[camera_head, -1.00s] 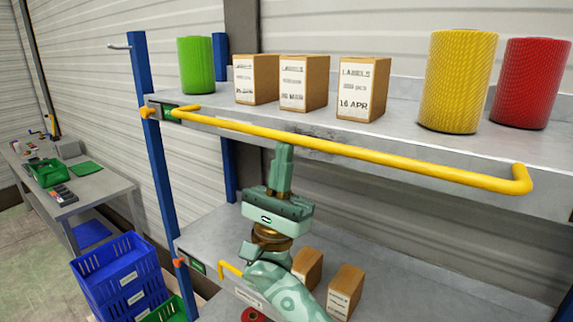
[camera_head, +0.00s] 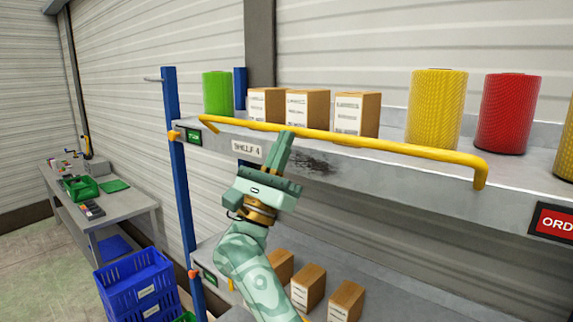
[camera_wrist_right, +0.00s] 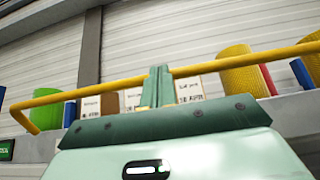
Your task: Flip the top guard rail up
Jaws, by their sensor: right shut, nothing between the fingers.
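The yellow top guard rail (camera_head: 385,147) runs along the front of the upper shelf (camera_head: 345,182), near the level of its top edge. Its right end bends down to the shelf front. My right gripper (camera_head: 286,140) is shut and empty, with its fingers pointing up at the rail's left-middle part. In the right wrist view, the closed fingers (camera_wrist_right: 161,84) overlap the rail (camera_wrist_right: 215,69) and hide a short piece of it. I cannot tell for sure whether they touch. My left gripper is not in view.
Label boxes (camera_head: 307,108), a green roll (camera_head: 217,93), a yellow roll (camera_head: 437,109) and a red roll (camera_head: 505,113) stand behind the rail. A blue post (camera_head: 177,160) is at left. More boxes (camera_head: 308,286) sit on the lower shelf. Blue crates (camera_head: 135,283) stand at lower left.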

